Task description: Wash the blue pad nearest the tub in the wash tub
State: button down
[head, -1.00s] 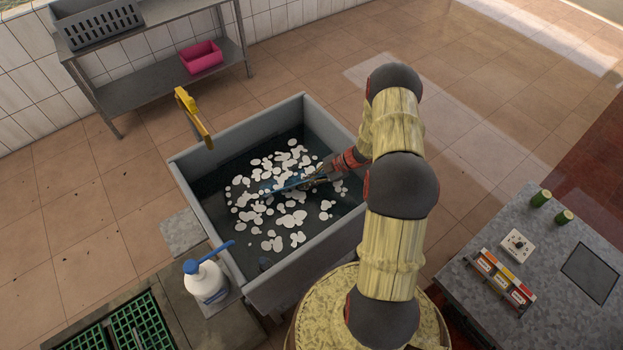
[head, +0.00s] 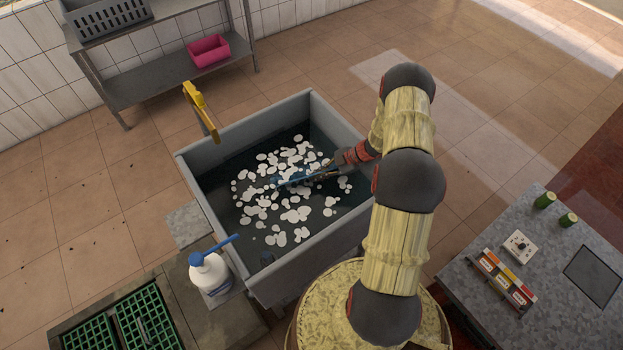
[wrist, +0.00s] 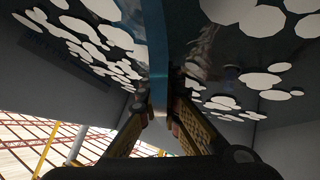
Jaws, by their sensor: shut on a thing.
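The wash tub (head: 192,180) is a grey basin of dark water with white foam patches. My gripper (head: 322,174) reaches into it from the right, low at the water. It is shut on a blue pad (head: 288,181), which lies among the foam near the tub's middle. In the wrist view, the blue pad (wrist: 157,45) is a flat strip running up from between the two fingers of my gripper (wrist: 160,108). Foam lies on both sides of it. Whether the pad is fully under water is unclear.
A yellow tap-like piece (head: 201,110) stands at the tub's back left. A white pump bottle (head: 210,275) stands at its front left, beside green racks (head: 145,320). A metal shelf (head: 165,78) holds a pink bin (head: 208,51). A grey table (head: 545,270) is at right.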

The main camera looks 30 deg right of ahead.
jog(key=shift+a+p, duration=0.75)
jog(key=shift+a, duration=2.2)
jog(key=shift+d, duration=3.3)
jog(key=shift+a, duration=0.55)
jog(key=a+p, duration=0.1)
jog(key=a, duration=0.4)
jog(key=shift+s+a+f, duration=0.1)
jog(key=shift+a, duration=0.15)
notch_tip(320, 180, up, 33)
jog(key=p, duration=2.5)
jog(key=shift+r, duration=0.2)
